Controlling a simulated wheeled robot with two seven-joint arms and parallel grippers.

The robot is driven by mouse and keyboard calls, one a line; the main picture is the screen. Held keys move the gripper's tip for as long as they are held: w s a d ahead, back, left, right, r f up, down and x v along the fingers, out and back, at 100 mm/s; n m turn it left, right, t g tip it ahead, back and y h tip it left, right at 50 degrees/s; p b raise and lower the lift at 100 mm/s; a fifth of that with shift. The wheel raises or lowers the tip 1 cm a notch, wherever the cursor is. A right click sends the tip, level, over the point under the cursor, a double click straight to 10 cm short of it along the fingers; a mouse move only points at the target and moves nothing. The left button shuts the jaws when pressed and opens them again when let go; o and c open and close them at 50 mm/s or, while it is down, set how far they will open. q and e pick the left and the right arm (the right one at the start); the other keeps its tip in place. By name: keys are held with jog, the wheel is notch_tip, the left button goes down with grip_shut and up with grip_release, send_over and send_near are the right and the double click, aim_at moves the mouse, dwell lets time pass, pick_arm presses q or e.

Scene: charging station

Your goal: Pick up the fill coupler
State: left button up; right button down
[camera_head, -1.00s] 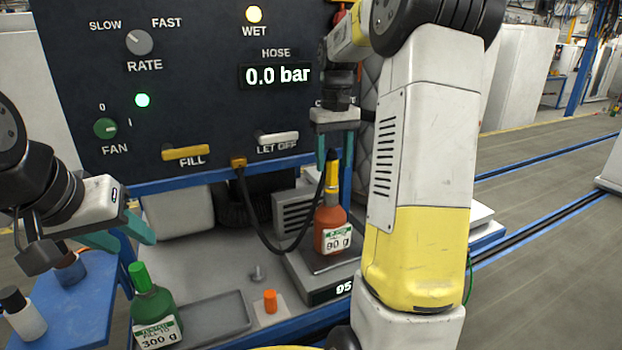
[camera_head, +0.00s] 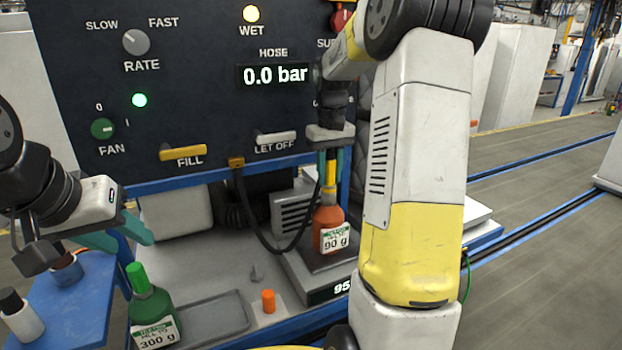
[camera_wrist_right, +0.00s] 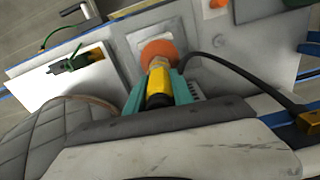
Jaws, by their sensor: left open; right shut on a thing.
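The fill coupler (camera_head: 330,177) is a yellow fitting with a black end on a black hose. It stands upright on top of the orange bottle (camera_head: 329,228), which is labelled 90 g and sits on the scale (camera_head: 318,262). My right gripper (camera_head: 331,168) points down and is shut on the coupler. In the right wrist view the yellow coupler (camera_wrist_right: 158,82) lies between the teal fingers, with the round orange bottle (camera_wrist_right: 158,52) beyond it. My left gripper (camera_head: 125,235) is open and empty at the left, above the green-capped bottle (camera_head: 152,308).
The hose (camera_head: 262,232) loops from the panel to the coupler. The panel has a yellow FILL lever (camera_head: 183,153) and a white LET OFF lever (camera_head: 276,137). A grey tray (camera_head: 215,318), an orange cap (camera_head: 268,301) and a blue side table (camera_head: 75,300) stand nearby.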

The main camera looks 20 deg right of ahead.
aim_at(330, 152)
notch_tip(330, 152, up, 10)
jog(key=shift+r, duration=0.1)
dwell(0.5)
dwell(0.9)
